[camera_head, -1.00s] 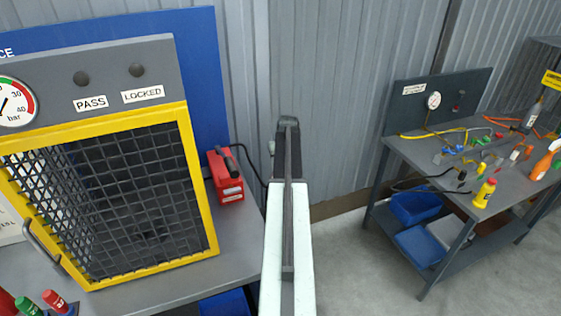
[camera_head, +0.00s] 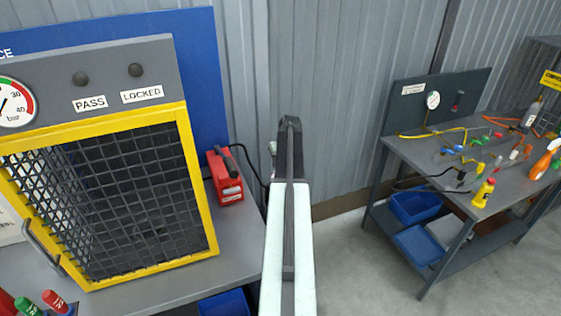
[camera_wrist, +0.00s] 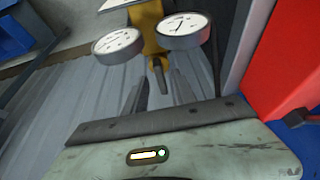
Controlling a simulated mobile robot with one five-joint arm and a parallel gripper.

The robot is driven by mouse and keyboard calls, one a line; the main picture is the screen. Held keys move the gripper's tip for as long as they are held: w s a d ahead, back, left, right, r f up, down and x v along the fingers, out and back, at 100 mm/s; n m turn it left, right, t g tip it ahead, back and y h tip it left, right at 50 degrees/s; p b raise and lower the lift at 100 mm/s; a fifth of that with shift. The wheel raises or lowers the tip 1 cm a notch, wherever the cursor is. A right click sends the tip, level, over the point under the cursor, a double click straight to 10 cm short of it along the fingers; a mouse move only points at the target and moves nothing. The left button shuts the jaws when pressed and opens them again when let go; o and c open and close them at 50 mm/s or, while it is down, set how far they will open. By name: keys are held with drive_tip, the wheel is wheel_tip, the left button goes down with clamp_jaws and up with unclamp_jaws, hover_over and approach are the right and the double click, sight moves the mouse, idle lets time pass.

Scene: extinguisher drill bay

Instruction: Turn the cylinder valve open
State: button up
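In the wrist view, a yellow-brass fitting (camera_wrist: 147,28) stands between two round white-faced gauges, a left gauge (camera_wrist: 117,45) and a right gauge (camera_wrist: 183,30). A short dark stem or lever (camera_wrist: 161,76) hangs below the fitting. I cannot tell which part is the cylinder valve, and no cylinder is clearly visible. My gripper (camera_wrist: 158,92) shows two dark fingers with a gap between them, apparently empty. The fitting lies beyond the fingers, close to the gap; contact cannot be made out. In the head view my arm hides the fingers and most of what lies beyond.
A yellow-framed mesh cage (camera_head: 200,180) stands on the left bench, with a red box (camera_head: 225,178) beside it. A cluttered workbench (camera_head: 450,190) stands at right with blue bins (camera_head: 415,207) below. A red surface (camera_wrist: 285,65) is close at right in the wrist view.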

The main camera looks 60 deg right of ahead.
drive_tip(key=p+v, duration=0.7)
drive_tip(key=shift+r, duration=0.35)
drive_tip(key=shift+s+a, duration=0.1)
drive_tip(key=shift+s, duration=0.1)
